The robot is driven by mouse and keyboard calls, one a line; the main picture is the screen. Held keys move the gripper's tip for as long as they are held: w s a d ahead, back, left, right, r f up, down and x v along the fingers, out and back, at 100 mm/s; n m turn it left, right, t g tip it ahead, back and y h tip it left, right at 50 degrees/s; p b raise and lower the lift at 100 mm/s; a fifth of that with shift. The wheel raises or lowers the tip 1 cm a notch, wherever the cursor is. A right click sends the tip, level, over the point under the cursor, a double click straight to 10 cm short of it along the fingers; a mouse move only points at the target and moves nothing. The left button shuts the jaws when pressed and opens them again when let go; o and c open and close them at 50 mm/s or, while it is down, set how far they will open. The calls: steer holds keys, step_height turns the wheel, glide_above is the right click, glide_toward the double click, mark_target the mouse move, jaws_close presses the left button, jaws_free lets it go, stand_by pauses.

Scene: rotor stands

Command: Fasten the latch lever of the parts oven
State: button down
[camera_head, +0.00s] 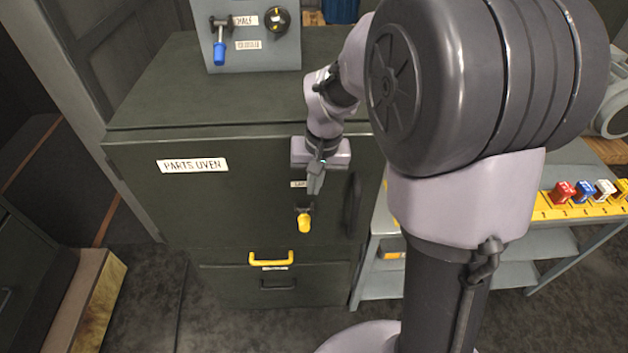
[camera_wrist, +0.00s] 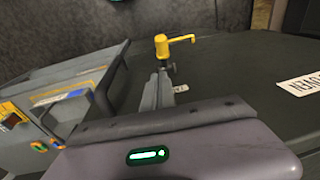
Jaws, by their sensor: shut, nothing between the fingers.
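The parts oven (camera_head: 250,200) is a dark green cabinet with a white name label in the head view. Its latch lever (camera_head: 304,223) shows as a yellow knob low on the door, with a dark part just above it. The lever's yellow end is also in the wrist view (camera_wrist: 161,46), just beyond my fingers. My gripper (camera_head: 313,190) is shut and empty, pointing down in front of the door just above the knob. In the wrist view my gripper (camera_wrist: 158,88) hides part of the lever's base. I cannot tell whether the fingers touch it.
A yellow drawer handle (camera_head: 271,259) is below the door, and a dark vertical door handle (camera_head: 353,205) is to the right. A control box (camera_head: 245,40) with a blue-handled lever stands on top. A bench with a yellow strip (camera_head: 580,209) and coloured blocks is at right.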

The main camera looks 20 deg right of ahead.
glide_above(305, 218)
steer(key=d, duration=0.2)
step_height(305, 218, down, 4)
steer(key=shift+s+a+f+b, duration=0.1)
steer(key=shift+a+f+b, duration=0.2)
steer(key=shift+f, duration=0.3)
steer(key=shift+s+a+f+b, duration=0.1)
steer(key=shift+a+f+b, duration=0.2)
steer(key=shift+f, duration=0.35)
steer(key=shift+s+a+f+b, duration=0.1)
steer(key=shift+a+f+b, duration=0.15)
steer(key=shift+f, duration=0.35)
